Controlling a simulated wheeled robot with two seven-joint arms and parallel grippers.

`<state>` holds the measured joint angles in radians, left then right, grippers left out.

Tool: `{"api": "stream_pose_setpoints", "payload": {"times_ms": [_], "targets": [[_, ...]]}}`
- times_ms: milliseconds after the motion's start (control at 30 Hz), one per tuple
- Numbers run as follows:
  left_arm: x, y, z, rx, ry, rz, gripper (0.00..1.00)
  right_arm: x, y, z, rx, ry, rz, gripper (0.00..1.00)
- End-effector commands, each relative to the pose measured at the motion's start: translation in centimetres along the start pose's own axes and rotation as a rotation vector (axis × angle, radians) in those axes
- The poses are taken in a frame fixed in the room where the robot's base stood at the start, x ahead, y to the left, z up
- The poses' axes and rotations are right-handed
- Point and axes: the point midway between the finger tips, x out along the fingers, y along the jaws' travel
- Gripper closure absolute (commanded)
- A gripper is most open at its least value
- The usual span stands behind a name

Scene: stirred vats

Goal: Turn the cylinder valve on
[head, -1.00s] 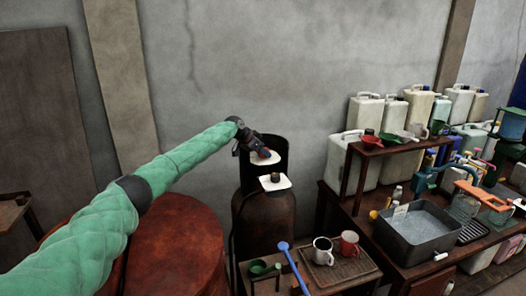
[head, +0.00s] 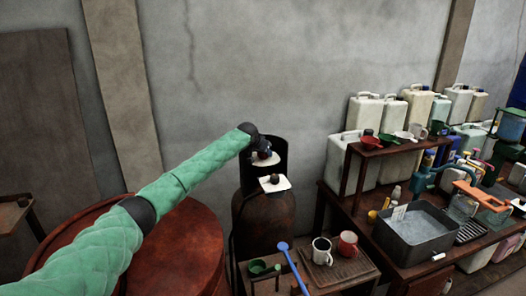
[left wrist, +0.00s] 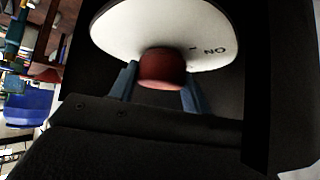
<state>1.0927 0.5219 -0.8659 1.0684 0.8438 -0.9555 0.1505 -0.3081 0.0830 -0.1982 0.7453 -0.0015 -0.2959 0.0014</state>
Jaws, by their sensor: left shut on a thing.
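The dark, rust-brown cylinder (head: 263,222) stands against the wall with a black open collar on top. A white plate in the collar (head: 268,161) carries a red knob, the valve, mostly hidden by my gripper in the head view. The left wrist view shows the red knob (left wrist: 161,68) in front of the round white plate (left wrist: 110,30), marked "ON". My left gripper (head: 263,153) is at the knob, its two blue fingers (left wrist: 161,84) shut on it from both sides. A lower white plate (head: 265,185) bears a dark knob. My right gripper is not in view.
A large rust-red drum (head: 185,245) stands under my left arm. Further right, a bench (head: 340,212) holds a grey basin (head: 382,230) and several jugs.

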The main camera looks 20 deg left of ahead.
Motion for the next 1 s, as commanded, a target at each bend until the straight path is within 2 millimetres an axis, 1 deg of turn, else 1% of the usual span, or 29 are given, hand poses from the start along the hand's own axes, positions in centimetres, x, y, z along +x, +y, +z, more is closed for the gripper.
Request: {"api": "stream_pose_setpoints", "payload": {"times_ms": [233,367,467,600,800,1000], "targets": [[0.2,0.3,0.0,-0.164,-0.008,-0.163,0.75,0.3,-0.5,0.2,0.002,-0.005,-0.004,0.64],[0.2,0.4,0.0,-0.253,-0.013,-0.250,0.75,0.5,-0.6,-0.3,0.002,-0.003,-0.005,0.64],[0.3,0.4,0.1,-0.321,-0.017,-0.318,0.75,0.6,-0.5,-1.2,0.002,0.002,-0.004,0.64],[0.4,0.5,0.1,-0.415,-0.022,-0.411,0.75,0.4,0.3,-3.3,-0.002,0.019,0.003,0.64],[0.4,0.5,0.0,-0.534,-0.030,-0.533,0.75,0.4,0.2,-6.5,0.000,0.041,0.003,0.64],[0.4,0.4,0.0,-0.629,-0.035,-0.629,0.75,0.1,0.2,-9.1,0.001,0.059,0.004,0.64]]}}
